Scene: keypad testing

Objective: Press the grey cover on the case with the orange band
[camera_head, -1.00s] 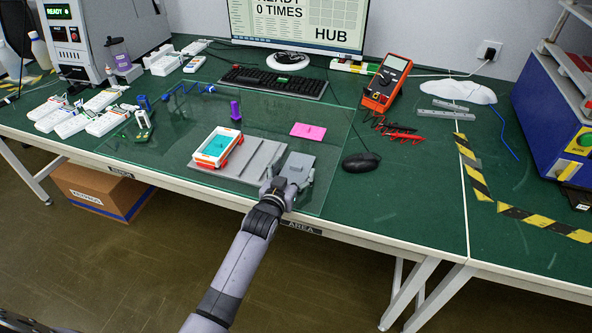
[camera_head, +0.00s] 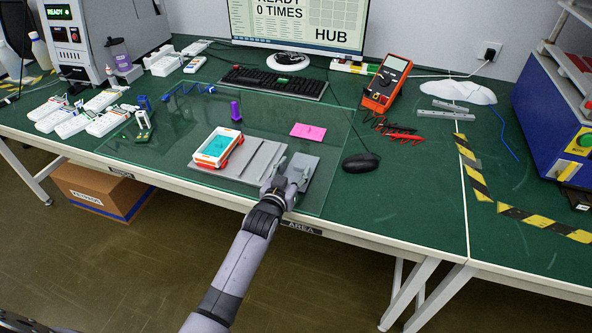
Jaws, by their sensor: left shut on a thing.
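The case with the orange band (camera_head: 217,147) lies left of centre on the glass mat, with a teal face up. It rests at the left end of a grey fixture plate (camera_head: 256,160). My left gripper (camera_head: 289,172) is at the right end of that plate, to the right of the case and apart from it. It is shut on a small grey piece, which looks like the grey cover (camera_head: 299,166) and is partly hidden by the fingers. A flat grey pad lies beneath and beside it. My right gripper is not in view.
A black mouse (camera_head: 361,161) and a red multimeter (camera_head: 387,82) are to the right. The glass mat (camera_head: 328,187) is bare near its right edge.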

